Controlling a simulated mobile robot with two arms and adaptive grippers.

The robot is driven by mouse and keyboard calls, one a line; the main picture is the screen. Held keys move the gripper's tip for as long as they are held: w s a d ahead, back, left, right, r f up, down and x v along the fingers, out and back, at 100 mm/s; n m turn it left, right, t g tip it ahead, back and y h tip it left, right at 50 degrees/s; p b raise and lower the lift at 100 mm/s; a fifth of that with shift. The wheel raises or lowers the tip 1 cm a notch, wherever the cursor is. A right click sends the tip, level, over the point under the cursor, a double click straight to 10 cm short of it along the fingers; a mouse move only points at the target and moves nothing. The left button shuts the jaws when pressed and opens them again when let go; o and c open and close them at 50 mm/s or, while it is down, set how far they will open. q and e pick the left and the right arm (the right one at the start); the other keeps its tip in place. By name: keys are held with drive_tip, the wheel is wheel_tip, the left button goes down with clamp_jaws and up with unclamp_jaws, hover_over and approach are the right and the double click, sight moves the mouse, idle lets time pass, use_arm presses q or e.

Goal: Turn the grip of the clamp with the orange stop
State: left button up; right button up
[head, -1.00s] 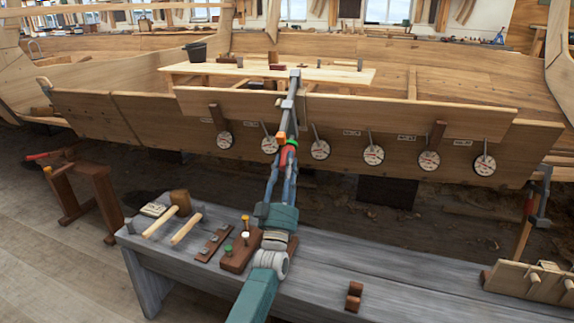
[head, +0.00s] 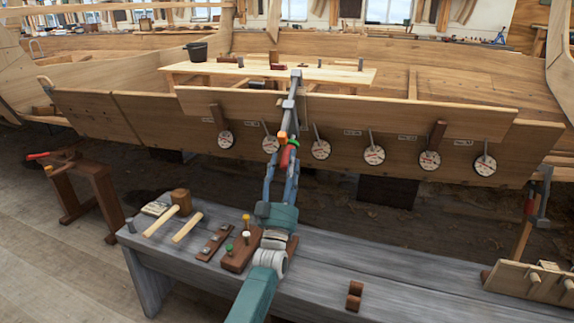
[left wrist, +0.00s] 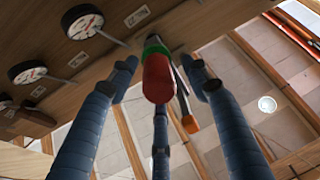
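The clamp (head: 289,108) has a grey bar and hangs on the hull plank's edge. Its orange stop (head: 282,135) is at the bar's lower end; in the left wrist view the stop (left wrist: 190,124) is right of the grip. The red grip (head: 286,157) has a green collar at its top. In the left wrist view the grip (left wrist: 157,78) points towards the camera. My left gripper (head: 281,150) is open, its blue fingers spread around the grip with gaps at both sides. Any contact by the middle finger below cannot be told. My right gripper is not in view.
Several round dials (head: 374,155) line the hull plank beside the clamp. A grey bench (head: 420,268) below holds a mallet (head: 181,201) and wooden blocks. Another clamp (head: 540,205) with a red grip hangs at the right. A sawhorse (head: 95,190) stands left.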

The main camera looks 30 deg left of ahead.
use_arm(q)
drive_tip(key=shift+s+d+f, duration=0.1)
drive_tip(key=shift+s+f, duration=0.05)
drive_tip(key=shift+f, duration=0.1)
drive_tip(key=v, duration=1.1)
drive_tip(key=shift+s, duration=0.25)
idle(0.7)
